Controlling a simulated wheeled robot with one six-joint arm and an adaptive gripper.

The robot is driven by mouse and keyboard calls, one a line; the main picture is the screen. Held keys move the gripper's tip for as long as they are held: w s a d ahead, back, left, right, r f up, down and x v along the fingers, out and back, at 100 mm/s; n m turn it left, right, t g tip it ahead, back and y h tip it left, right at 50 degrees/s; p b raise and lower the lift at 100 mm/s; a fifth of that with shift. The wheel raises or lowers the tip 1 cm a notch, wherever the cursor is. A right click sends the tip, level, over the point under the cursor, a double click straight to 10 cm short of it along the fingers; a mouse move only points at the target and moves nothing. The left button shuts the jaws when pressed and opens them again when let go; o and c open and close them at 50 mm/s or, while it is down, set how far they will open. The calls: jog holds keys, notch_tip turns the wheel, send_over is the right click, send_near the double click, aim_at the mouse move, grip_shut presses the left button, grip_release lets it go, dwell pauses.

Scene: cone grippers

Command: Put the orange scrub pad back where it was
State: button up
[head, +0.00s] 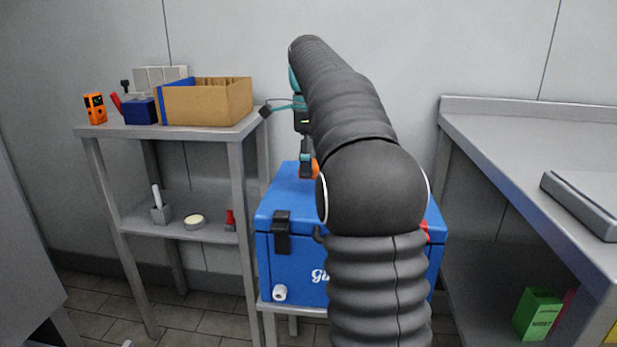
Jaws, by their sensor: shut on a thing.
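The orange scrub pad (315,167) shows only as a small orange patch at the back of the blue cooler's (283,205) lid. The rest of it is hidden behind my arm. My gripper (306,173) points down over the lid and is shut on the pad. I cannot tell whether the pad touches the lid or hangs just above it. My black, ribbed arm covers the middle of the view and much of the cooler.
On the left, a grey shelf unit (190,132) carries a cardboard box (207,105), a blue container (139,112) and an orange device (95,108). Its lower shelf holds a brush holder, a round pale item and a red item. A grey counter (520,150) stands right, with a green box (537,314) below.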

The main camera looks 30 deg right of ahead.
jog(key=shift+f+b, duration=0.55)
jog(key=shift+f, duration=1.25)
jog(key=o, duration=1)
jog(key=shift+f, duration=0.1)
notch_tip(320, 180, up, 12)
jog(key=p, duration=0.5)
jog(key=shift+s, duration=0.1)
